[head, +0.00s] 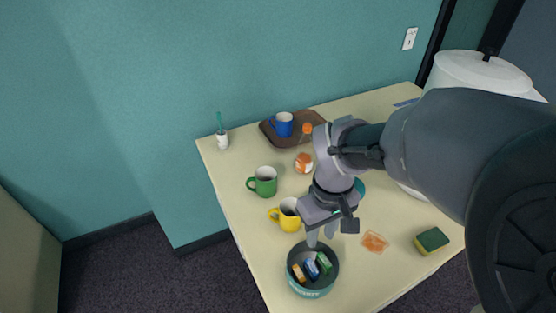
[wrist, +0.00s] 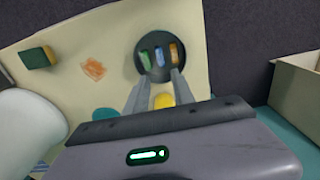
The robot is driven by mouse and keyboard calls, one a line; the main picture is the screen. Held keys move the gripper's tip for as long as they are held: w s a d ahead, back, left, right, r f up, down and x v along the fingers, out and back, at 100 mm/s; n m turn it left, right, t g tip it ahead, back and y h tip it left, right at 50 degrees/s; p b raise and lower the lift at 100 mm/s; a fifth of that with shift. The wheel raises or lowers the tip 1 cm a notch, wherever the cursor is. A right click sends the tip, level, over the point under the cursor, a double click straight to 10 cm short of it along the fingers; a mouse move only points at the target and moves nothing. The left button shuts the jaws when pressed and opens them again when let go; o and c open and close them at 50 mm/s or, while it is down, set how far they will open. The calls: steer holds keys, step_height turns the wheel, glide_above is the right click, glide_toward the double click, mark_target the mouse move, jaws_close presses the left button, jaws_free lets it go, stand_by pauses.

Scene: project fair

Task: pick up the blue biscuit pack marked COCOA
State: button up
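The blue biscuit pack (head: 311,268) stands in a dark round bowl (head: 312,292) with a teal outside, between an orange pack (head: 298,272) and a green pack (head: 324,262). Its lettering is too small to read. In the wrist view the blue pack (wrist: 159,54) is the middle one in the bowl (wrist: 147,38), with the green pack (wrist: 146,57) left and the orange pack (wrist: 174,51) right. My gripper (head: 321,237) is above the bowl's far side, fingers pointing down. In the wrist view my gripper (wrist: 160,75) is open and empty, its tips near the bowl's rim.
A yellow mug (head: 289,217) stands just behind the bowl, with a green mug (head: 264,181) farther back. A tray (head: 271,138) holds a blue mug (head: 283,124). An orange patch (head: 374,242) and a sponge (head: 432,240) are to the right. The bowl is near the table's front edge.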

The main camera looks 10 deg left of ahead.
mark_target(312, 266)
steer(key=f+b, duration=0.1)
steer(key=f, duration=0.3)
steer(key=f+b, duration=0.2)
steer(key=f, duration=0.2)
steer(key=f+b, duration=0.2)
steer(key=f, duration=0.3)
steer(key=shift+w+d, duration=0.1)
steer(key=shift+d, duration=0.15)
steer(key=f+b, duration=0.2)
steer(key=f, duration=0.1)
steer(key=f+b, duration=0.1)
steer(key=f, duration=0.1)
steer(key=shift+w+a+f, duration=0.1)
steer(key=shift+w+a, duration=0.1)
steer(key=shift+a, duration=0.15)
steer(key=shift+r, duration=0.2)
jaws_close()
